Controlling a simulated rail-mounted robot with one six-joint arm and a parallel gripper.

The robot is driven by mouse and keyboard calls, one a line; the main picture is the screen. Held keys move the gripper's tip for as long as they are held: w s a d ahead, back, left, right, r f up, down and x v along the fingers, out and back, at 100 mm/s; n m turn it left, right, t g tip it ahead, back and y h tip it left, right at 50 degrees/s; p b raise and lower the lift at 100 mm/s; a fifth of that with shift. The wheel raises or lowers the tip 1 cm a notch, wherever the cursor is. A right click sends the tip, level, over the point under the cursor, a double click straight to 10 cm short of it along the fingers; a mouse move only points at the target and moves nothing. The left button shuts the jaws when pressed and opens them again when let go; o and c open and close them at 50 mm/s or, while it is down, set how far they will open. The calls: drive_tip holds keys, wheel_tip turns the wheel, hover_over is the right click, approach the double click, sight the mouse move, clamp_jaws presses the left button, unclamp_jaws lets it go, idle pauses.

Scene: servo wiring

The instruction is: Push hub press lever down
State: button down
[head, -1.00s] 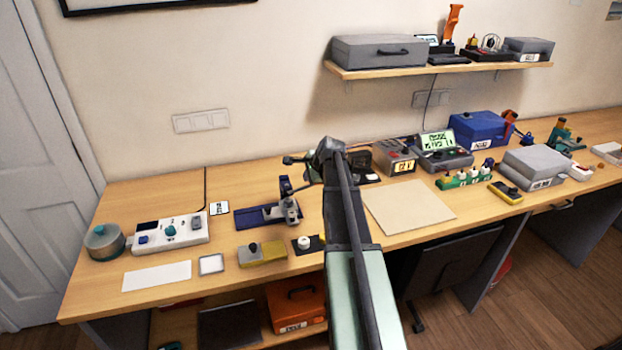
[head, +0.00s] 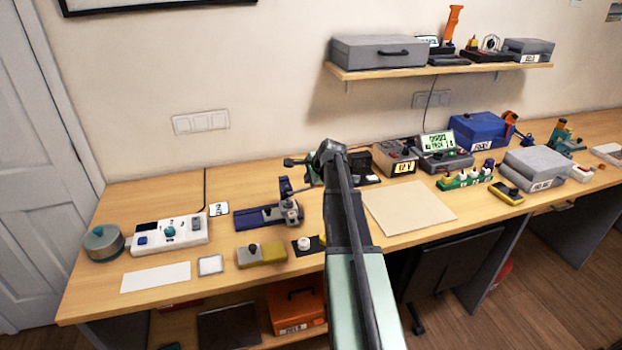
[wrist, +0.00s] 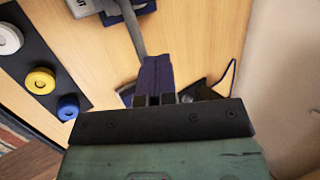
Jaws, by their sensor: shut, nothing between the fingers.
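The hub press stands on the bench left of my arm, with a dark blue base (head: 253,217) and a grey post. Its dark blue lever (head: 284,186) sticks up above the base in the head view. In the wrist view a dark blue-purple bar, apparently the lever (wrist: 156,74), lies just beyond my fingertips. My gripper (wrist: 154,100) is shut with nothing held. Its fingertips appear very close to the bar; I cannot tell whether they touch. In the head view my arm hides most of the gripper.
A dark strip (wrist: 48,62) with white, yellow and blue discs lies left in the wrist view. A yellow-grey block (head: 262,254) and a white knob (head: 304,243) stand in front of the press. A white power strip (head: 170,236) is left; a bare beige mat (head: 410,207) is right.

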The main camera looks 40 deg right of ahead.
sight(307, 189)
drive_tip(key=r+p, duration=0.1)
drive_tip(key=r, duration=0.1)
drive_tip(key=a+r+p, duration=0.1)
drive_tip(key=p, duration=0.1)
drive_tip(key=shift+w+r+p, duration=0.2)
drive_tip(key=shift+r+p, duration=0.1)
drive_tip(key=shift+r, duration=0.05)
idle(0.3)
drive_tip(key=r+p, duration=0.1)
drive_tip(key=a+r+p, duration=0.1)
drive_tip(key=r+p, duration=0.2)
drive_tip(key=shift+w+a+r+p, duration=0.3)
drive_tip(key=shift+a+p, duration=0.05)
drive_tip(key=shift+a, duration=0.05)
idle(0.6)
